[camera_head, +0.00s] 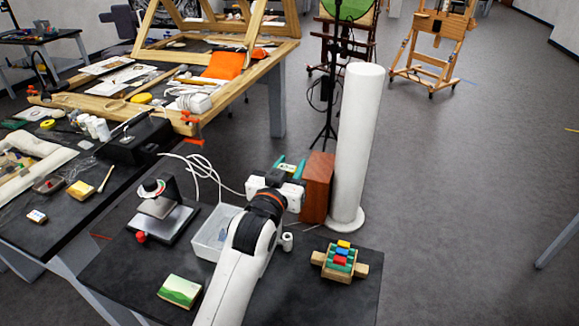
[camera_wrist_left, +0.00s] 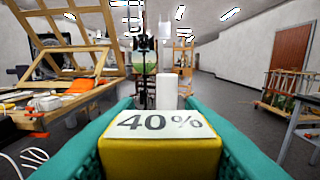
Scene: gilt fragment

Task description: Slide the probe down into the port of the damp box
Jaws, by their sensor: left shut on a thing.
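My left gripper (camera_head: 290,168) reaches over the black table with teal fingers. It is shut on a yellow block with a white face reading "40%" (camera_wrist_left: 160,135), which looks like the probe's head. In the head view only a small part of this shows between the fingers. A clear, pale-walled box (camera_head: 203,246), probably the damp box, stands on the table left of my forearm, partly hidden by it. A small white cylinder (camera_head: 287,241) shows right of my forearm; I cannot tell if it is the port. The probe's lower part is hidden.
A reddish wooden block (camera_head: 318,185) and a tall white column (camera_head: 356,140) stand just beyond and right of the gripper. A white cable (camera_head: 205,172) loops to its left. A stand (camera_head: 160,212), green picture block (camera_head: 180,291) and coloured-peg block (camera_head: 340,261) surround the box.

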